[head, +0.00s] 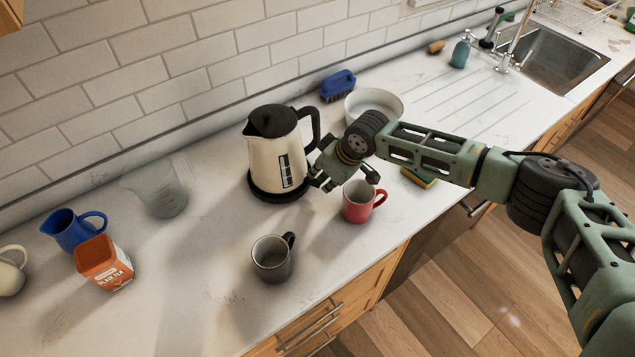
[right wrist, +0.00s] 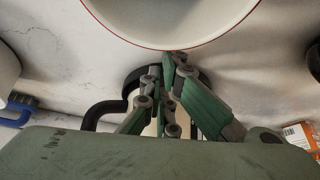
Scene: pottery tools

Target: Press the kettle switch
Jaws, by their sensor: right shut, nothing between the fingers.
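The kettle (head: 268,152), cream with a black lid, handle and base, stands upright on the white worktop. A dark gauge strip runs down its side; I cannot make out the switch. My right gripper (head: 320,181) is shut and empty, low at the kettle's right side, below its handle and close to the base. I cannot tell whether it touches. In the right wrist view the shut fingers (right wrist: 167,65) hide much of the kettle, whose black handle (right wrist: 98,112) shows behind them. My left gripper is not in view.
A red mug (head: 357,206) stands very close beside the right gripper; its rim fills the top of the right wrist view. A grey mug (head: 270,264) stands in front. A white bowl (head: 374,102) and blue brush (head: 338,86) lie behind. A clear jug (head: 160,190) stands left.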

